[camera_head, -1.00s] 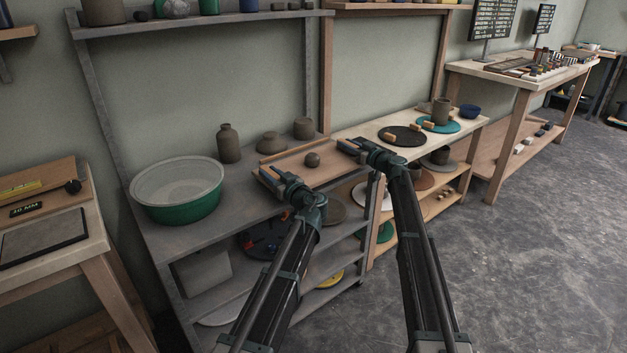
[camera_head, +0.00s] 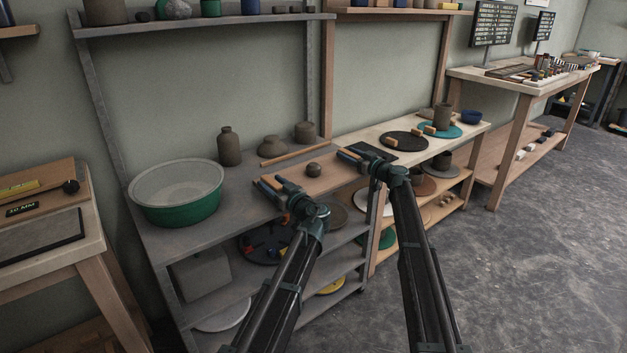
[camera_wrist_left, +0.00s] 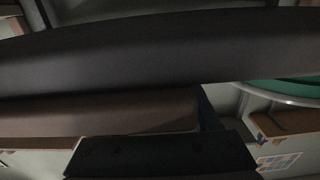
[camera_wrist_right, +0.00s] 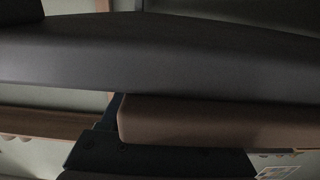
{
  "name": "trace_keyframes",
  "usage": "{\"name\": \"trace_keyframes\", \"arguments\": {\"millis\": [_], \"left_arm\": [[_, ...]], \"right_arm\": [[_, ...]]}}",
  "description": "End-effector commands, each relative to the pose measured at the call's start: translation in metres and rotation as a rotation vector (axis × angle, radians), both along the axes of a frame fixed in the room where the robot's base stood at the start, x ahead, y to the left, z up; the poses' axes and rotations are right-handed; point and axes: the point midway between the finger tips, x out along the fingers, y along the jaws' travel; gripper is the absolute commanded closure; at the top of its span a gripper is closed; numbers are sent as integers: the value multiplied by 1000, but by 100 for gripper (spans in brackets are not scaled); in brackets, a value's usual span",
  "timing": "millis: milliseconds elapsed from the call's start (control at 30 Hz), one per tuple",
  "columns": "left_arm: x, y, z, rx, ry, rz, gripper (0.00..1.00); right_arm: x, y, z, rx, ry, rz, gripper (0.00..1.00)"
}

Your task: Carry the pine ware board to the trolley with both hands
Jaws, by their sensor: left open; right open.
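My left gripper (camera_head: 268,184) is open at the board's left end. My right gripper (camera_head: 350,154) is open at its right end. The brown board edge also shows close up in the left wrist view (camera_wrist_left: 110,112) and in the right wrist view (camera_wrist_right: 210,125). Whether the board touches the shelf is unclear. I cannot identify the trolley with certainty.
A green basin (camera_head: 178,192) stands left on the grey shelf (camera_head: 235,205). A bottle (camera_head: 229,146), other brown pots and a thin wooden strip (camera_head: 295,156) stand behind the board. A pale bench (camera_head: 425,143) with discs adjoins at right. Open floor (camera_head: 540,250) lies front right.

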Motion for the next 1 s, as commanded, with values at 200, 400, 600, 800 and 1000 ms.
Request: {"name": "trace_keyframes", "arguments": {"millis": [200, 400, 600, 800, 1000], "left_arm": [[-34, -25, 0, 0, 0, -5, 38], [-65, -49, 0, 0, 0, -3, 38], [-84, -65, 0, 0, 0, -2, 38], [-90, -70, 0, 0, 0, 0, 38], [-90, -70, 0, 0, 0, 0, 38]], "right_arm": [[0, 0, 0, 0, 0, 0, 38], [0, 0, 0, 0, 0, 0, 38], [0, 0, 0, 0, 0, 0, 38], [0, 0, 0, 0, 0, 0, 38], [-5, -4, 0, 0, 0, -1, 38]]}}
